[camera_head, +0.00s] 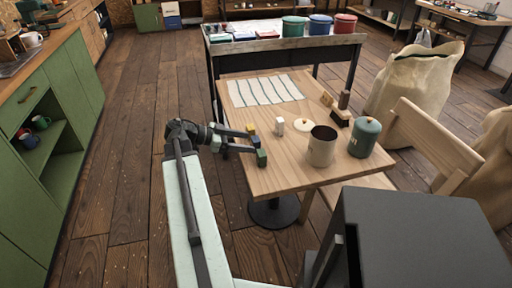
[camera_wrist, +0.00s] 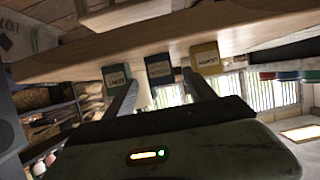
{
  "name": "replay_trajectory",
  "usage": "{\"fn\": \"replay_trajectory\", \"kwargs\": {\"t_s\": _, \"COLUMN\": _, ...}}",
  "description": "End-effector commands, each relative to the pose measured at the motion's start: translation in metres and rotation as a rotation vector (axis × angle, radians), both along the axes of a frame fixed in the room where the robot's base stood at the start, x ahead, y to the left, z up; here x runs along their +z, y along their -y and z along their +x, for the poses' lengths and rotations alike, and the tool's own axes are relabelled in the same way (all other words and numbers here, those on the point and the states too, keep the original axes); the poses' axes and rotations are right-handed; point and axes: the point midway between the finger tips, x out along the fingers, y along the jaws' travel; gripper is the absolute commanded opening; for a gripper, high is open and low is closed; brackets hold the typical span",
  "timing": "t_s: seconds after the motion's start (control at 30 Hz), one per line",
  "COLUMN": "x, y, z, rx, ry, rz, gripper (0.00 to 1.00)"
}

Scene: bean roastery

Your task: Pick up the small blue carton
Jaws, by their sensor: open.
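The small blue carton (camera_wrist: 158,68) stands at the near left edge of the wooden table, between a green carton (camera_wrist: 116,77) and a yellow carton (camera_wrist: 205,56). In the head view the blue carton (camera_head: 256,142) is small and dark, with the yellow carton (camera_head: 251,129) behind it and the green carton (camera_head: 261,158) in front. My gripper (camera_head: 246,141) is open and level with the row at the table's left edge. In the wrist view its two fingers point toward the cartons, with the blue one between them; contact cannot be told.
A wooden chair (camera_head: 433,140) stands at right. Floor left of the table is clear.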

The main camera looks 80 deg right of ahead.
Motion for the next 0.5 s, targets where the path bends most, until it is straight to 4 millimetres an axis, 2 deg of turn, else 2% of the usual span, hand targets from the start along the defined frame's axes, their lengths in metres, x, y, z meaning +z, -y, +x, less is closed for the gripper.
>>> {"fn": "replay_trajectory", "kwargs": {"t_s": 0.3, "x": -0.02, "y": 0.019, "z": -0.04, "rx": -0.002, "ry": 0.001, "rz": 0.0, "gripper": 0.64}}
{"fn": "replay_trajectory", "kwargs": {"t_s": 0.5, "x": -0.018, "y": 0.02, "z": -0.041, "rx": 0.0, "ry": 0.001, "rz": 0.001, "gripper": 0.64}}
